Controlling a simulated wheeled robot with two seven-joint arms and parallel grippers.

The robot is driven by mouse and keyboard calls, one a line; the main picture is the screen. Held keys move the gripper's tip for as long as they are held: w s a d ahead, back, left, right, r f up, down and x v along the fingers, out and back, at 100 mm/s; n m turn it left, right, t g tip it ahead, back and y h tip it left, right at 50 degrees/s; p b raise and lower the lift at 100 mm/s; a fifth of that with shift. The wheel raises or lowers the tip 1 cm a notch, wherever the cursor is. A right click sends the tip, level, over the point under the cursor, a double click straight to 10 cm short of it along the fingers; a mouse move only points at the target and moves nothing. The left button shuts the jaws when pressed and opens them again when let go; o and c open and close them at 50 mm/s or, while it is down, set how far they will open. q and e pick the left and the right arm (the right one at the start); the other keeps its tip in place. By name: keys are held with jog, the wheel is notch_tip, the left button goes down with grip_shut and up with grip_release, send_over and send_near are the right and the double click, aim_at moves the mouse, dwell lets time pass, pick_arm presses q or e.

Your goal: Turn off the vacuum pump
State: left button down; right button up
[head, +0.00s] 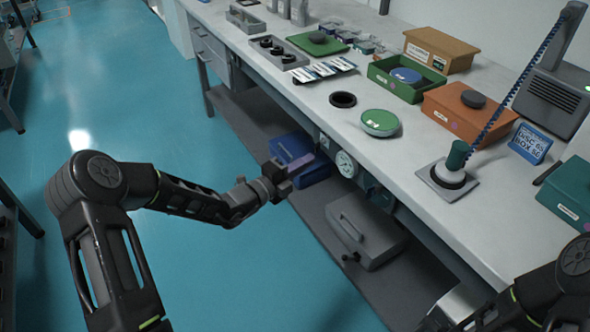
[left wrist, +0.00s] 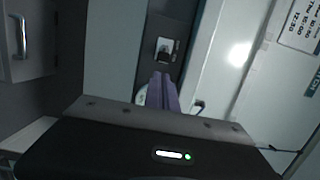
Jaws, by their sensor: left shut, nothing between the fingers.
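A round white gauge (head: 346,163) sits on the front rail under the bench top. A small light switch plate (head: 323,140) is left of it on the rail. In the left wrist view a dark switch (left wrist: 166,48) shows on a grey panel straight beyond my fingers. My left gripper (head: 301,165) is shut and empty, its purple fingers in front of the rail; it also shows in the left wrist view (left wrist: 164,92), apart from the switch and partly covering a pale round thing. A blue unit (head: 291,148) is on the lower shelf behind the gripper. My right gripper is out of view.
The bench top (head: 395,160) carries green and orange trays, a round green disc (head: 380,122) and a stand with a coiled cord (head: 450,175). A grey case (head: 365,230) lies on the lower shelf. The blue floor left of the bench is clear.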

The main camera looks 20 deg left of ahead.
aim_at(317, 147)
pick_arm(q)
jog(key=x, duration=0.4)
